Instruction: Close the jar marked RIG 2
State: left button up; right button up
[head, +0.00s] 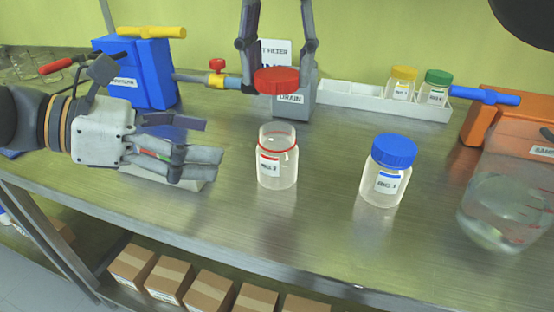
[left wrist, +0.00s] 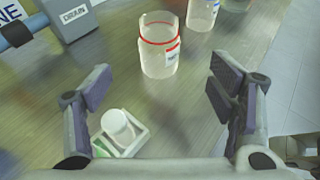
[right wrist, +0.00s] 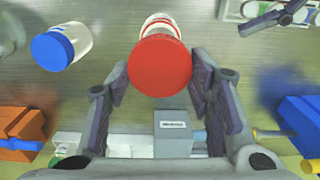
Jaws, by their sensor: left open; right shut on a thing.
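The open clear jar (head: 277,172) with a red neck ring stands upright on the bench; its small label is hard to read. It also shows in the left wrist view (left wrist: 158,58). My right gripper (head: 279,72) is shut on the red lid (head: 277,82) and holds it above and apart from the jar. In the right wrist view the lid (right wrist: 160,66) covers part of the jar (right wrist: 160,24). My left gripper (head: 205,145) is open and empty, left of the jar. In the left wrist view the jar stands ahead of its fingers, not between them.
A blue-lidded jar (head: 386,180) stands right of the open jar, and a glass vessel of liquid (head: 505,210) further right. A white rack (head: 345,97) with yellow-lidded and green-lidded jars, a grey drain block (head: 291,105) and a blue valve block (head: 150,78) stand behind. Bench around the jar is clear.

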aim_at(259, 149)
pick_arm(q)
jog(key=x, duration=1.1)
jog(key=shift+w, duration=0.1)
pick_arm(e)
jog(key=shift+w, duration=0.1)
pick_arm(q)
jog(key=shift+c, duration=0.5)
jog(key=c, duration=1.7)
pick_arm(e)
jog(key=shift+f, duration=2.6)
jog(key=shift+f, duration=0.85)
pick_arm(q)
grip_shut()
pick_arm(e)
jog(key=shift+f, duration=0.6)
